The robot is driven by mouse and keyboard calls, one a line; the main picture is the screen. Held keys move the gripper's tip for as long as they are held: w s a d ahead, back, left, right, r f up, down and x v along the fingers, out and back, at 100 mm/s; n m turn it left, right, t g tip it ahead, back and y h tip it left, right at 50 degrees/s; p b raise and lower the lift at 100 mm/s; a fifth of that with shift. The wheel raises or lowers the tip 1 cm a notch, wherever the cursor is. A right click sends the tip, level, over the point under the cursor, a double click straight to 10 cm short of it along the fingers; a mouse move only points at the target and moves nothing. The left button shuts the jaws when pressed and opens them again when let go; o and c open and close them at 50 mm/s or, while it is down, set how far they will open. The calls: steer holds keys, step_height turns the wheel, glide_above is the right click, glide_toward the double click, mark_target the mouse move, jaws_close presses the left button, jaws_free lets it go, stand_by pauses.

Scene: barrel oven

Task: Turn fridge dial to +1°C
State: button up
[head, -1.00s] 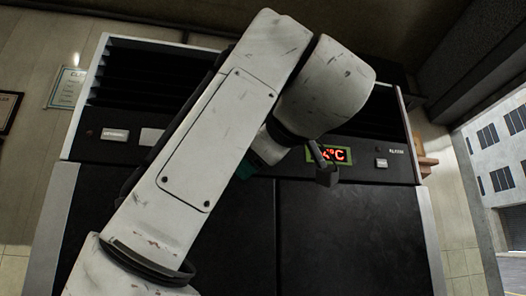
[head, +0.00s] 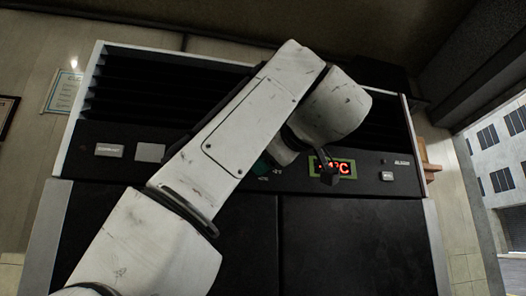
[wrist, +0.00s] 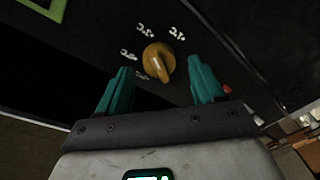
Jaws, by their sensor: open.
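The fridge dial (wrist: 158,58) is an orange-yellow knob on the dark panel in the wrist view, with small white temperature marks around it that I cannot read surely. My gripper (wrist: 160,69) is open, its teal fingers on either side in front of the dial; I cannot tell whether they touch it. In the head view the dial is hidden behind my arm, and a bit of teal finger (head: 263,164) shows at the panel. The lit red display (head: 342,168) ends in °C; its first characters are partly covered by my wrist.
The fridge (head: 350,225) has dark doors below the control panel and black vent slats above. White buttons (head: 109,150) sit at the panel's left and another (head: 387,176) at its right. The display's green frame (wrist: 45,8) shows at the wrist view's upper left.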

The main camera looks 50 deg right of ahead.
steer(key=shift+w+d, duration=0.3)
steer(key=shift+w, duration=0.3)
steer(key=shift+c, duration=0.4)
steer(key=c, duration=1)
steer(key=shift+f+m, duration=0.1)
steer(key=shift+m, duration=0.2)
steer(key=m, duration=0.6)
steer(key=m+h, duration=0.1)
steer(key=m, duration=0.4)
steer(key=shift+m+t, duration=0.3)
steer(key=shift+m, duration=0.1)
steer(key=shift+h, duration=0.3)
